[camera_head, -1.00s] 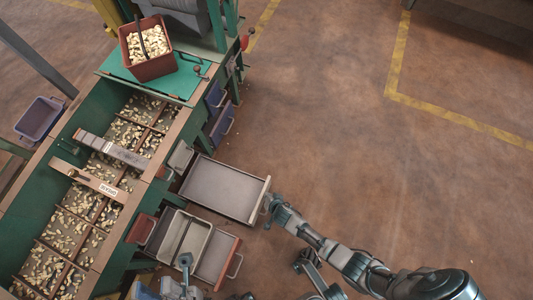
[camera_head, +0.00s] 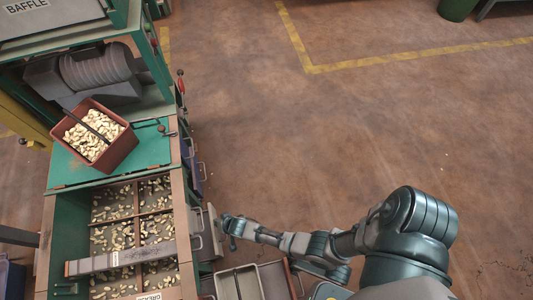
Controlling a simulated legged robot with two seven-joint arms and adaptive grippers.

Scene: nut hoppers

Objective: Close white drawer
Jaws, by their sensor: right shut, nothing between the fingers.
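The white drawer (camera_head: 213,232) is at the right side of the green sorting bench, low in the picture. Only its pale front shows, close to the bench side, and its tray interior is not visible. Whether a small gap remains behind the front cannot be told. My right gripper (camera_head: 229,226) is shut and empty, at the outer face of that front. It looks to be touching or very close to it. My left gripper is not in view.
A grey bin (camera_head: 239,284) and an open red-edged drawer (camera_head: 275,279) stick out below the white drawer. Blue drawers (camera_head: 194,166) sit above it. A red bin of nuts (camera_head: 101,135) stands on the bench. The floor to the right is clear.

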